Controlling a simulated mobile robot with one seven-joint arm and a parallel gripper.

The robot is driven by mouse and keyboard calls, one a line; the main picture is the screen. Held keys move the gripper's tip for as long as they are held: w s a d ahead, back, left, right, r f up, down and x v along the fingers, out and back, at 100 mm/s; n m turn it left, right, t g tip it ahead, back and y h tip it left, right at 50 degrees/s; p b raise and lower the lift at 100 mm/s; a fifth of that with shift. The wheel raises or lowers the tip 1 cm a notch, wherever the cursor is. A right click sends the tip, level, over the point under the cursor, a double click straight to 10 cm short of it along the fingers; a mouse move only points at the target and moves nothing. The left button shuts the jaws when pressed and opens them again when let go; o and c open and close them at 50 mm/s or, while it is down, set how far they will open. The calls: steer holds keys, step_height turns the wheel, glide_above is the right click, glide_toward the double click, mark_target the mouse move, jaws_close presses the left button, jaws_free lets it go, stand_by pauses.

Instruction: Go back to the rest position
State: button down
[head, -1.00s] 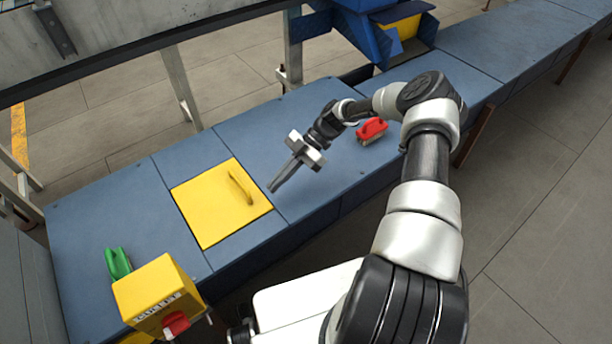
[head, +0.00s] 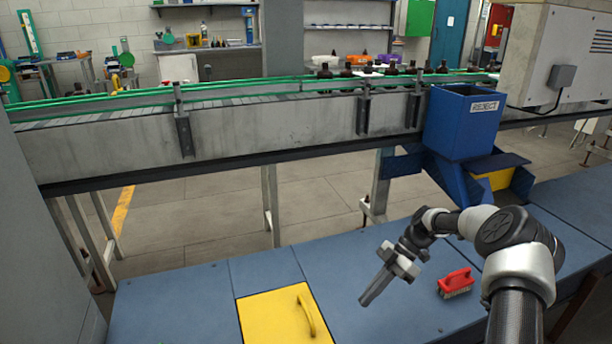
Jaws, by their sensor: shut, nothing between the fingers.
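My gripper (head: 364,301) is in the head view, right of centre and low in the picture. Its fingers are shut with nothing between them and point down and to the left above the blue bench (head: 345,255). It is apart from the things around it. A red brush (head: 455,281) with a pale bristle underside rests on the bench to the right of the gripper. A yellow lid (head: 270,318) with a raised handle lies in the bench top to the left of the gripper, cut off by the lower picture edge.
A blue reject bin (head: 462,122) stands beyond the bench at the right. A conveyor (head: 280,130) with green rails crosses behind, carrying several dark amber bottles (head: 393,69) on its right part. A grey wall or cabinet (head: 40,215) borders the left. The bench left of the lid is clear.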

steer(key=s+a+r+m+t+h, duration=0.2)
steer(key=s+r+m+h, duration=0.2)
steer(key=r, duration=0.9)
steer(key=s+a+r+m+t+h, duration=0.1)
steer(key=s+r+m+t+h, duration=0.3)
steer(key=r, duration=0.8)
steer(key=s+r+m+t, duration=0.1)
steer(key=s+r+m, duration=0.1)
steer(key=s+m, duration=0.2)
steer(key=s+a+r+m+t, duration=0.1)
steer(key=s+r+m, duration=0.2)
steer(key=s, duration=0.6)
steer(key=s+r+m+t, duration=0.1)
steer(key=s+r+m, duration=0.2)
steer(key=s+m, duration=0.2)
steer(key=shift+s+a+t, duration=0.3)
steer(key=shift+s+a, duration=0.05)
steer(key=shift+s, duration=0.35)
